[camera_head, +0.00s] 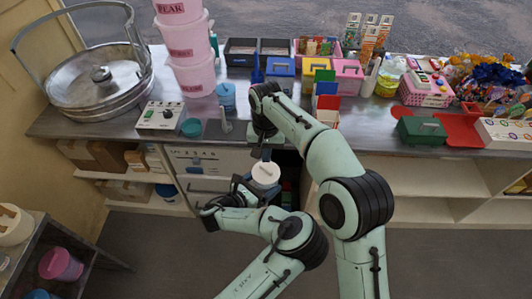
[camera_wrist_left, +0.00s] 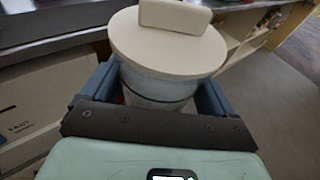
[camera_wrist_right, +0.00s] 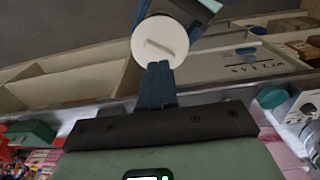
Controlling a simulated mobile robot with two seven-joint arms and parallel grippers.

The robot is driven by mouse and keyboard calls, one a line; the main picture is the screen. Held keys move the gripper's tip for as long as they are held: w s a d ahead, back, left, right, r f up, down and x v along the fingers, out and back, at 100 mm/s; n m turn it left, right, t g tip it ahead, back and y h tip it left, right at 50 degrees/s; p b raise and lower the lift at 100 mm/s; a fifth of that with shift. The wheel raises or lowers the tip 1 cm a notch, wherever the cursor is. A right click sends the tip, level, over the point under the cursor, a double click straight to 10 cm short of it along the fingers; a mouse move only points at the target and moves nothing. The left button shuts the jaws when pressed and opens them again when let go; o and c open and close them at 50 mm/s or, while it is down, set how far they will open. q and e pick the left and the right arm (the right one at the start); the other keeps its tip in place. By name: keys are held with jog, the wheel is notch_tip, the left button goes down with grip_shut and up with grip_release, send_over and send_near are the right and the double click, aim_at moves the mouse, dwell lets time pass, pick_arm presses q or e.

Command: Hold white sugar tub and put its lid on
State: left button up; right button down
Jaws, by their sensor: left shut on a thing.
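The white sugar tub (camera_wrist_left: 160,86) stands between the fingers of my left gripper (camera_wrist_left: 155,100), which is shut on its pale body. Its round cream lid (camera_wrist_left: 168,42), with a bar handle, lies on top of the tub and covers the mouth. The lid also shows from above in the head view (camera_head: 265,173) and in the right wrist view (camera_wrist_right: 160,42). I cannot tell whether it is pressed fully down. My right gripper (camera_wrist_right: 158,72) has its fingers together with nothing visible between them. Its tips are close to the lid's edge.
The tub is held in front of the metal counter (camera_head: 330,137) and its drawers. On the counter are a white control box (camera_head: 160,117), a blue tub (camera_head: 226,96), pink stacked tubs (camera_head: 193,75) and a green box (camera_head: 421,131). Open shelves (camera_head: 445,180) lie to the right.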

aim_at(266, 168)
pick_arm(q)
jog(key=shift+r, duration=0.15)
pick_arm(e)
jog(key=shift+f, duration=0.15)
jog(key=shift+f, duration=1.95)
jog(key=shift+r, duration=0.15)
jog(key=shift+r, duration=2.5)
jog(key=shift+a, duration=0.1)
